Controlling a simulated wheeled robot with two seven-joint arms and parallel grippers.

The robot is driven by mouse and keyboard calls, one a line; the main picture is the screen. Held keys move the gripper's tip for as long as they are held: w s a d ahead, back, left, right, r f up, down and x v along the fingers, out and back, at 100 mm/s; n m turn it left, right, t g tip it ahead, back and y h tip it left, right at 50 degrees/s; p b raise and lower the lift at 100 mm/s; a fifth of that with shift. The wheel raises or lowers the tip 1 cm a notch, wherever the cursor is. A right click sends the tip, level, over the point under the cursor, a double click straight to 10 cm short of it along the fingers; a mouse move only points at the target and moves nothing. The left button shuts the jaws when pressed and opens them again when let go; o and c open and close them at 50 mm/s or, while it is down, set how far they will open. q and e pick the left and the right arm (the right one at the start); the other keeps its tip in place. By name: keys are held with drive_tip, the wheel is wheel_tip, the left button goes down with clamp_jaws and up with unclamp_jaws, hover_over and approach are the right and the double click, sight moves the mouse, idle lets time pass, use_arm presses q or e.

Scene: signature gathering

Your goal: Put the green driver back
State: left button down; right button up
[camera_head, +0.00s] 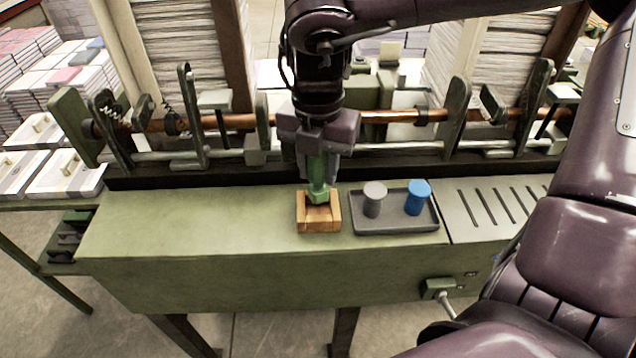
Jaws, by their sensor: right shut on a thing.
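The green driver (319,186) stands upright in my right gripper (318,170), which points straight down and is shut on it. The driver's lower end is at the top of a small wooden block (320,222) on the green machine's front ledge. I cannot tell whether the driver's tip is inside the block or just above it. My left gripper is not in view.
A dark grey tray (395,226) right of the block holds a grey cylinder (374,199) and a blue cylinder (417,197). A slotted plate (495,210) lies further right. The green ledge (190,220) is clear on the left. A copper-coloured rod (385,117) with brackets runs behind.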

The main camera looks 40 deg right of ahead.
sight(318, 186)
wheel_tip(318, 186, down, 4)
drive_tip(key=shift+f, duration=0.1)
idle(0.4)
drive_tip(key=shift+f, duration=0.2)
drive_tip(key=o, duration=1)
drive_tip(key=shift+r, duration=0.15)
